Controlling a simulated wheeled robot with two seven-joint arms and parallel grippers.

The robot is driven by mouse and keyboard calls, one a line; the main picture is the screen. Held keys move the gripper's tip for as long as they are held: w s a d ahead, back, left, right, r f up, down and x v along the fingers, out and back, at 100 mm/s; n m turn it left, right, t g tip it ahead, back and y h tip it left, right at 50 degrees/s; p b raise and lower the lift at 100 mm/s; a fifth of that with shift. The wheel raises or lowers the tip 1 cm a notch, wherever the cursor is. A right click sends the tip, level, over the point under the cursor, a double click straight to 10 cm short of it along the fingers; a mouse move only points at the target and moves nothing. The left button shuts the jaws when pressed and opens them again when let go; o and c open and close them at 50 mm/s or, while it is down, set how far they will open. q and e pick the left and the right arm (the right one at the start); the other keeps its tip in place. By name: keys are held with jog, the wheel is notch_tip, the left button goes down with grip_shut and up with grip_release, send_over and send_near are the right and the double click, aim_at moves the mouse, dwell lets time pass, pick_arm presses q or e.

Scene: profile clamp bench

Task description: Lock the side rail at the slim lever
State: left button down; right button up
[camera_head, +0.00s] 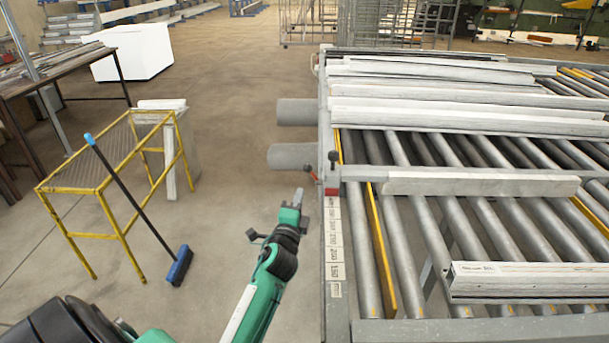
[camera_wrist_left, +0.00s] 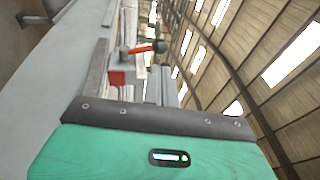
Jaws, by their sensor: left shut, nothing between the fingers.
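My left gripper (camera_head: 300,197) is shut and empty, just left of the roller bench's (camera_head: 337,312) near-left frame. A lever with an orange-red arm (camera_head: 311,173) sticks out from the bench's left edge, a little beyond the fingertips. It also shows in the left wrist view (camera_wrist_left: 140,49), with a black knob, apart from the grey finger. A red block (camera_head: 331,191) sits by it on the frame, and the wrist view shows it too (camera_wrist_left: 116,77). A second small dark lever (camera_head: 333,157) stands just behind. I cannot tell which is slim. A pale rail (camera_head: 480,184) lies across the rollers.
Two grey cylinders (camera_head: 293,156) jut left from the bench beyond my gripper. A yellow-framed stand (camera_head: 100,185) with a blue broom (camera_head: 180,265) is at left. Long profiles (camera_head: 460,118) lie across the bench. The floor between stand and bench is clear.

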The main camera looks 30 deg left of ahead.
aim_at(307, 171)
pick_arm(q)
jog(key=p+x, duration=0.2)
jog(key=x, duration=0.5)
jog(key=shift+w, duration=0.1)
